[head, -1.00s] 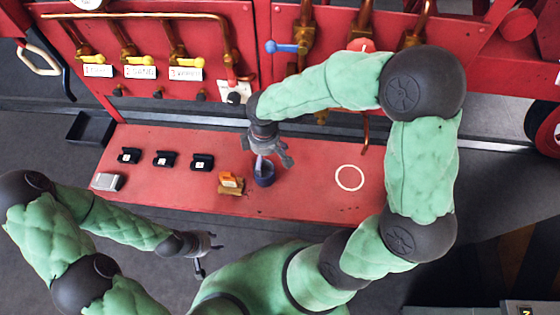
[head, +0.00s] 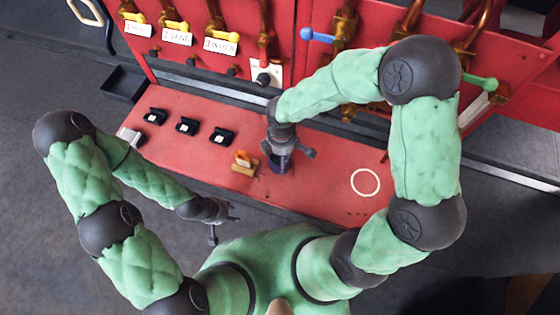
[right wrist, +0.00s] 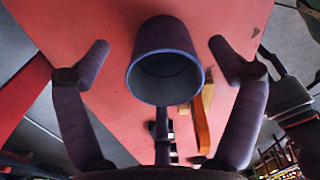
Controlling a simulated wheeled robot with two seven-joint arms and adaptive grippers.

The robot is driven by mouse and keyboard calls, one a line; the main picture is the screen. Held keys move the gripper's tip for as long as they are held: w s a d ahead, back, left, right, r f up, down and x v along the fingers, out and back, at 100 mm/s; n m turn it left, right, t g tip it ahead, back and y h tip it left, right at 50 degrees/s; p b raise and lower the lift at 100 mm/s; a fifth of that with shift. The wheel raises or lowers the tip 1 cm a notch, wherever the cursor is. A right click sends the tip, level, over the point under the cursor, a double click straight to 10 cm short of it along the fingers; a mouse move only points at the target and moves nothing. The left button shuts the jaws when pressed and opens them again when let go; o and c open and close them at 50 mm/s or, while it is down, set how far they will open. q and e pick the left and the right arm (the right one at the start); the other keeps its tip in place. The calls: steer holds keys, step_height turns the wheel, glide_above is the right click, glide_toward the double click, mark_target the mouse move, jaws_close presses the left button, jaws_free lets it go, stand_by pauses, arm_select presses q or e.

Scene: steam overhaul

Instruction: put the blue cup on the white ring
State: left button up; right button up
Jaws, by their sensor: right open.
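The dark blue cup (head: 278,167) stands on the red bench, partly hidden under my right gripper in the head view. In the right wrist view the cup (right wrist: 150,50) shows its open mouth, between the two spread fingers and apart from both. My right gripper (head: 287,154) is open and empty, right over the cup. The white ring (head: 365,170) is a thin circle lying flat on the bench to the right of the cup, with nothing on it. My left gripper (head: 222,222) is in front of the bench with its fingers spread, holding nothing.
An orange and tan block (head: 244,163) sits just left of the cup. Several black pieces (head: 187,126) stand further left on the red bench (head: 325,165). Red panels with pipes and valves rise behind. The bench between cup and ring is clear.

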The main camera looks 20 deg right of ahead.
steer(key=f, duration=0.1)
steer(key=f+b, duration=0.1)
steer(key=f, duration=0.2)
steer(key=shift+a+f+b, duration=0.25)
steer(key=shift+f+b, duration=0.05)
steer(key=shift+f, duration=0.1)
steer(key=shift+r, duration=0.1)
steer(key=c, duration=1.4)
steer(key=shift+c, duration=0.2)
